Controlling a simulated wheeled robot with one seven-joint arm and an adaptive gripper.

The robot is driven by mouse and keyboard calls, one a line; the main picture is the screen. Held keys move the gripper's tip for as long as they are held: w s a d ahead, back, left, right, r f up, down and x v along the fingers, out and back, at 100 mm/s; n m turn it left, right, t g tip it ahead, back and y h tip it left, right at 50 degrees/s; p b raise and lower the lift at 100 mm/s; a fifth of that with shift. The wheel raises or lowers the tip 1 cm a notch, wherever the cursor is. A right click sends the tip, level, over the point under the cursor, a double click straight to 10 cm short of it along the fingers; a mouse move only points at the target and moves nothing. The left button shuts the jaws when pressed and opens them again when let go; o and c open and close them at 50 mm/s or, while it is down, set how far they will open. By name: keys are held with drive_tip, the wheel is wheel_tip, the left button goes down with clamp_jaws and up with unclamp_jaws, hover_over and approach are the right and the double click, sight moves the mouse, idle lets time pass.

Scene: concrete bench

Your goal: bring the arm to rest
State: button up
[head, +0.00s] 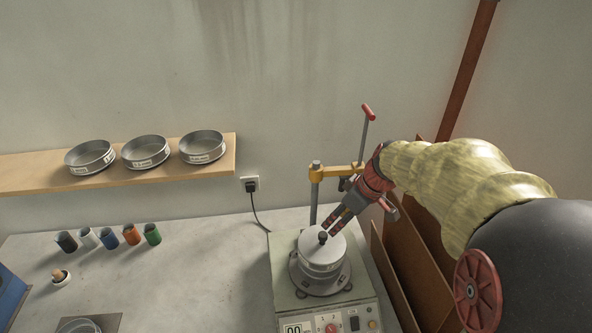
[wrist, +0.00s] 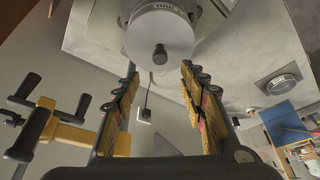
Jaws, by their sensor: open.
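My gripper (head: 331,224) is open, at the end of my arm, which reaches in from the right in the head view. Its fingers slant down to the left, close to the black knob (head: 323,238) on the lid of a sieve stack (head: 320,262). The stack stands on a shaker (head: 305,311) with a small display and dials. In the wrist view the gripper (wrist: 160,70) has its fingers spread, with nothing held between them. The lid's knob (wrist: 160,54) shows just beyond the fingertips. I cannot tell whether a finger touches it.
A yellow clamp on a post (head: 315,185) with a red-handled lever stands behind the shaker, near my wrist. Brown panels (head: 418,262) stand close on the right. Three sieves (head: 146,150) sit on a wall shelf (head: 40,172). Several coloured cups (head: 109,238) stand left; the bench (head: 200,265) between is clear.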

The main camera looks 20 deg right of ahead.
drive_tip(key=s+a+m+t+h+b, duration=0.1)
drive_tip(key=s+a+m+b, duration=0.3)
drive_tip(key=s+a+b, duration=0.5)
drive_tip(key=s+a, duration=0.6)
drive_tip(key=a, duration=0.1)
drive_tip(key=shift+s+f+m+t+h+b, duration=0.3)
drive_tip(key=shift+s+m+h+b, duration=0.05)
drive_tip(key=shift+s+m+h, duration=0.05)
idle(0.3)
